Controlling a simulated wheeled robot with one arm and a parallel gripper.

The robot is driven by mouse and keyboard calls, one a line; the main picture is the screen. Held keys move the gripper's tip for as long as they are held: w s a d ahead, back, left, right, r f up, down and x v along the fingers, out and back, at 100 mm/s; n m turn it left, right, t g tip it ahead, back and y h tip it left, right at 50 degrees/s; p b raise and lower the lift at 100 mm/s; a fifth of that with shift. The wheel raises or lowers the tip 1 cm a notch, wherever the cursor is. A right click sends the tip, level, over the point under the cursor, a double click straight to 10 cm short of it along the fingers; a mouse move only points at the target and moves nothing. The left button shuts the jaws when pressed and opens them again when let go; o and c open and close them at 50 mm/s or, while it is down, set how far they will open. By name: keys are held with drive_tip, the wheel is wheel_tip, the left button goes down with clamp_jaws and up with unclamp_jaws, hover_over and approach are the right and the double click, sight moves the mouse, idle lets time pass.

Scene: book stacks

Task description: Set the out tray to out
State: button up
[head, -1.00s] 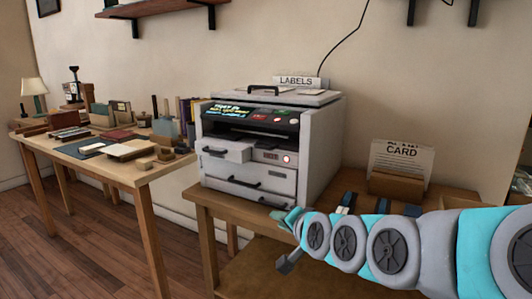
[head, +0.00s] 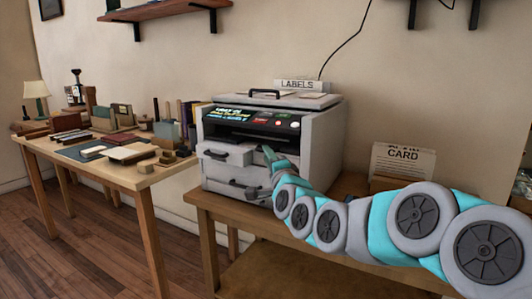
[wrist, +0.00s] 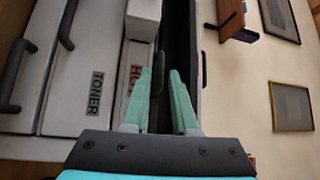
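A grey-white printer (head: 318,140) stands on the wooden table. A white tray-like block (head: 226,154) sticks out at its front left, below the dark output slot; I cannot read a label marking it as the out tray. In the wrist view, turned sideways, a white block (wrist: 144,18) lies ahead, beside the dark slot (wrist: 180,38) and a drawer front marked TONER (wrist: 97,92). A partly hidden red-lettered label shows beside the fingers.
A LABELS sign (head: 302,84) stands on the printer top. A second table (head: 140,172) with books and blocks is at the left, with floor between.

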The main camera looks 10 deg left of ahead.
drive_tip(key=shift+x, duration=1.2)
clamp_jaws()
drive_tip(key=shift+s, duration=0.1)
idle(0.5)
